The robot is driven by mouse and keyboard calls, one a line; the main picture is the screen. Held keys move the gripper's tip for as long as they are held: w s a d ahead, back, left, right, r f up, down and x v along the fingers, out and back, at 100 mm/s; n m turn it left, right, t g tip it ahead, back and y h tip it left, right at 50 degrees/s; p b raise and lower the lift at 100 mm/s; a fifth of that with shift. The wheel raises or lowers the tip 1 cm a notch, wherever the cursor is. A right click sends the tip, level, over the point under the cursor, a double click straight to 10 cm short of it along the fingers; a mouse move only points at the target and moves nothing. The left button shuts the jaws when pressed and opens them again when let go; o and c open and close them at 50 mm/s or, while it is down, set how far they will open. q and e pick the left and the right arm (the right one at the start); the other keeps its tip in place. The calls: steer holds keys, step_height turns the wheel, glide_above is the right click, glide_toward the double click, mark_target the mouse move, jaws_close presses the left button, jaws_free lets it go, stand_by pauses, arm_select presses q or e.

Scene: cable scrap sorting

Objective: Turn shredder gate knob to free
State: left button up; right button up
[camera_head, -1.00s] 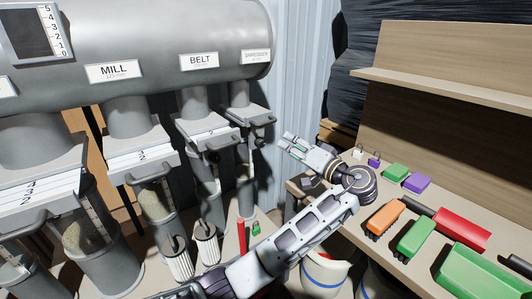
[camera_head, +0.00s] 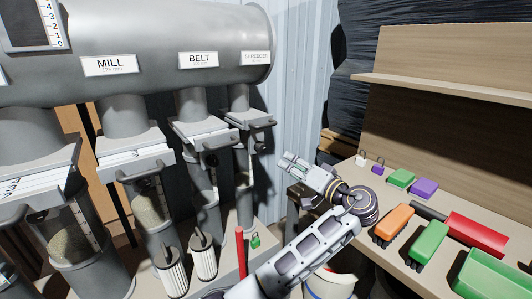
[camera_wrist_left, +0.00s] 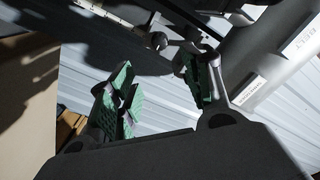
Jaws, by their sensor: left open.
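The shredder pipe carries a SHREDDER label (camera_head: 256,57) and stands at the right end of the row. Its grey gate (camera_head: 248,119) has a handle bar, with a small dark round knob (camera_head: 258,146) below it. My left gripper (camera_head: 286,158) is just right of the knob and apart from it, with nothing in it. In the left wrist view, the green-padded fingers of my left gripper (camera_wrist_left: 157,75) are spread wide. A dark round knob (camera_wrist_left: 158,41) shows beyond them, between the fingertips in the picture. The knob's turn position is too small to read. My right gripper is out of view.
The belt gate (camera_head: 203,130) and mill gate (camera_head: 135,150) stand to the left. A bench on the right holds an orange brush (camera_head: 394,222), a green brush (camera_head: 427,241) and a red-headed tool (camera_head: 475,235). A white bucket (camera_head: 330,285) is below my arm.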

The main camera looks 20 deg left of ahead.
mark_target(263, 148)
arm_select(q)
steer(key=b+x, duration=0.2)
steer(key=x, duration=1)
steer(key=shift+b+x, duration=0.35)
steer(key=shift+x, duration=0.55)
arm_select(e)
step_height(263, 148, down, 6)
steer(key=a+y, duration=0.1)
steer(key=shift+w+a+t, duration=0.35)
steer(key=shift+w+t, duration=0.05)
arm_select(q)
steer(key=c, duration=1)
